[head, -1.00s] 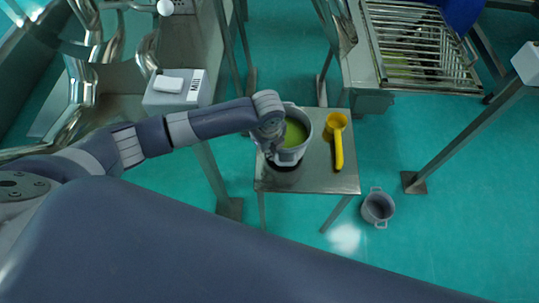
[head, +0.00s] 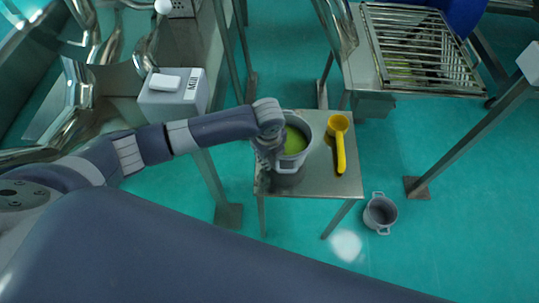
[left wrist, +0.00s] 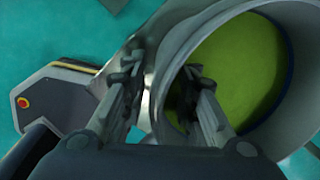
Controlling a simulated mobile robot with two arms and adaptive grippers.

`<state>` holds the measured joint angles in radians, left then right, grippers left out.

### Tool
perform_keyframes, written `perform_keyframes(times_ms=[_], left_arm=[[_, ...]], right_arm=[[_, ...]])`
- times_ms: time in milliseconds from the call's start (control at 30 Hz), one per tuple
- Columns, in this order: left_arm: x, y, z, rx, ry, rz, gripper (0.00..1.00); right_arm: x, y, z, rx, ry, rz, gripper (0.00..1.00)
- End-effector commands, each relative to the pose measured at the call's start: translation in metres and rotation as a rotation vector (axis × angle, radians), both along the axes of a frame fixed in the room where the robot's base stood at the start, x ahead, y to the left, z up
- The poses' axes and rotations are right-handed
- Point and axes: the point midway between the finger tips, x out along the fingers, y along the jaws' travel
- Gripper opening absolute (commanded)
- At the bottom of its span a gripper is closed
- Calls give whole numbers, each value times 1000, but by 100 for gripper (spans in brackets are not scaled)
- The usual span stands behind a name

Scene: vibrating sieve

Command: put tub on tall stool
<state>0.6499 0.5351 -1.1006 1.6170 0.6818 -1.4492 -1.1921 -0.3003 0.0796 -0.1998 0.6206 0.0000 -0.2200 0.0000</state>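The tub, grey with green contents (head: 309,141), stands upright on the steel stool (head: 325,185), on its left half. My left gripper (head: 270,155) is at the tub's left rim, with its fingertips mostly hidden in the head view. In the left wrist view my left gripper (left wrist: 160,95) has its fingers spread, one inside the tub (left wrist: 290,22) and one outside. The tub's wall passes between them, with gaps showing. My right gripper is not in view.
A yellow scoop (head: 340,150) lies on the stool, right of the tub. A small grey pot (head: 380,213) stands on the floor to the right. A sieve machine with a metal grate (head: 415,45) is behind, and a control box (head: 175,92) is at left.

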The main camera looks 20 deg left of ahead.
Motion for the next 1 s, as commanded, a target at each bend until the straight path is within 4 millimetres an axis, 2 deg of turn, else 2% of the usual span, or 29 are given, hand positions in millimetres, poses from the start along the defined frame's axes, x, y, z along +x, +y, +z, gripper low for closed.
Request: perform_keyframes(times_ms=[167, 267, 700, 833, 1000], left_arm=[[0, 0, 4, -1, -2, 0, 27], [0, -1, 16, -1, -3, 0, 27], [-13, -3, 103, -1, -4, -1, 27], [-16, -3, 116, -1, 0, 0, 27], [-17, -3, 122, 0, 0, 1, 27]], right_arm=[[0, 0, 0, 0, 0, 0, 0], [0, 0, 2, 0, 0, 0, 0], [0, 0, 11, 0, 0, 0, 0], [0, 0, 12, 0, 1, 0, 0], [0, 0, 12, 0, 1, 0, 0]])
